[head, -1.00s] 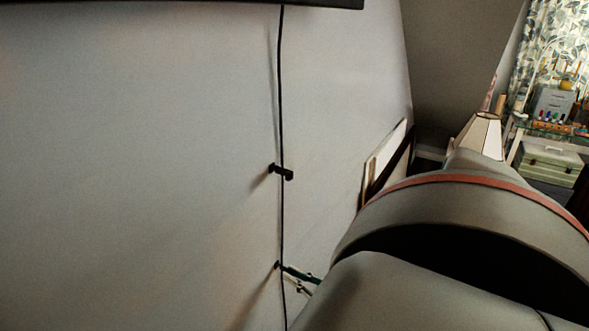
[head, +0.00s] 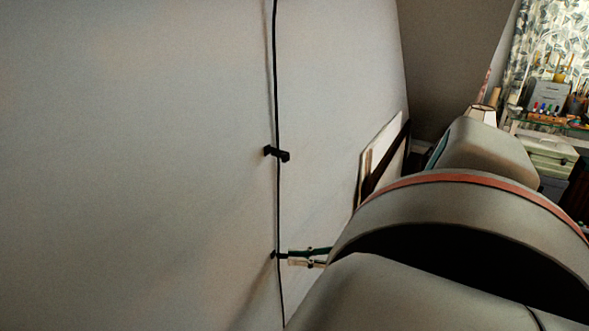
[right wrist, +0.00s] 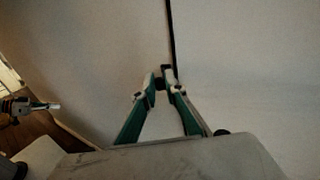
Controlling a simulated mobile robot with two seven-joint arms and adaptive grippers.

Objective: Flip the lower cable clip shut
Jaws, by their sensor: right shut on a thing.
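The lower cable clip (head: 275,255) is a small dark piece on the pale wall, low on the black cable (head: 279,205). My right gripper (head: 292,257) reaches it from the right with its green fingers. In the right wrist view the fingertips (right wrist: 161,82) close around the dark clip (right wrist: 166,71); the gripper is shut on it, and the tips hide part of it, so its flap's position is unclear. The upper clip (head: 277,154) sits higher on the same cable.
The wall (head: 150,150) is bare left of the cable. A leaning framed panel (head: 380,160) stands right of it, behind my right arm. A shelf with jars and boxes (head: 550,130) is at the far right. My arm covers the lower right.

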